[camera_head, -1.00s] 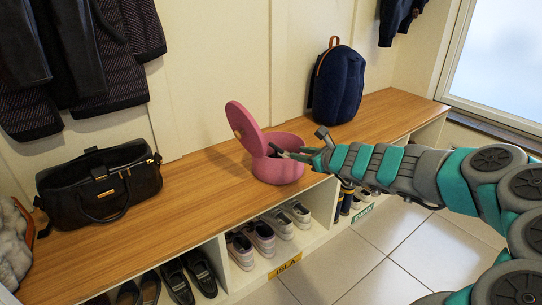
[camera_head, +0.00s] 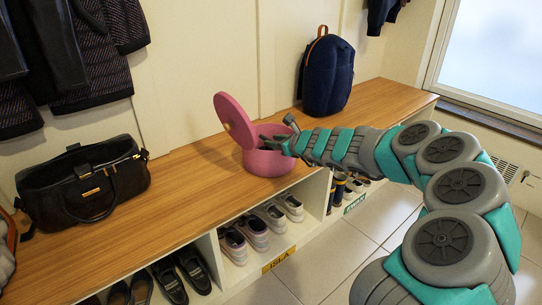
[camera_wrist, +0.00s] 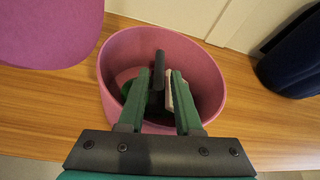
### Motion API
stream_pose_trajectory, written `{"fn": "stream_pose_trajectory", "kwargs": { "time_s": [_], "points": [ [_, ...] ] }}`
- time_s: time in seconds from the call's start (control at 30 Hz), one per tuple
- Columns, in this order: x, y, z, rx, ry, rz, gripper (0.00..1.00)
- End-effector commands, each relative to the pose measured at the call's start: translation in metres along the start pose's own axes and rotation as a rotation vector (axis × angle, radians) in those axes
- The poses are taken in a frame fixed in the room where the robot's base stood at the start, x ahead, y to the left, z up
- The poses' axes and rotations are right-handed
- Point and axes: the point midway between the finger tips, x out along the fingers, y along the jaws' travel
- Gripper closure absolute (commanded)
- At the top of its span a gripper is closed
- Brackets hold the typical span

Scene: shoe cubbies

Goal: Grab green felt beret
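The pink round box (camera_head: 268,163) stands on the bench with its lid (camera_head: 236,122) tilted open at the left. My gripper (camera_head: 270,140) reaches into its mouth from the right. In the wrist view my gripper (camera_wrist: 159,78) is open, its two green fingers apart inside the rim of the pink box (camera_wrist: 205,70). A patch of green (camera_wrist: 126,82), perhaps the beret, shows low inside, left of the fingers; its shape is mostly hidden. A dark rod-like thing (camera_wrist: 158,65) shows between the fingertips, and a pale item (camera_wrist: 169,92) lies beside the right finger.
A black handbag (camera_head: 85,185) stands left on the wooden bench (camera_head: 185,175), and a navy backpack (camera_head: 328,75) stands to the right behind the box. Coats hang above. Shoes fill the cubbies below. The bench between bag and box is clear.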

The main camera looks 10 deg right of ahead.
Motion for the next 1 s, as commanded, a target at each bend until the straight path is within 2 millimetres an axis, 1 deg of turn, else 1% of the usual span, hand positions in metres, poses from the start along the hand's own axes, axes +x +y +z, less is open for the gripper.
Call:
{"fn": "stream_pose_trajectory", "kwargs": {
  "time_s": [0.03, 0.2, 0.33, 0.53, 0.57, 0.83, 1.0],
  "points": [
    [0.010, 0.001, -0.003, -0.002, 0.003, 0.001, 0.67],
    [0.028, 0.002, -0.002, -0.003, 0.003, 0.001, 0.67],
    [0.033, 0.001, -0.001, -0.001, 0.001, 0.000, 0.67],
    [0.033, 0.001, 0.000, -0.001, 0.000, 0.001, 0.67],
    [0.033, 0.001, 0.000, -0.001, 0.000, 0.000, 0.69],
    [0.033, 0.001, 0.000, -0.001, 0.000, 0.001, 0.99],
    [0.033, 0.001, 0.000, -0.001, -0.001, 0.001, 1.00]
  ]
}}
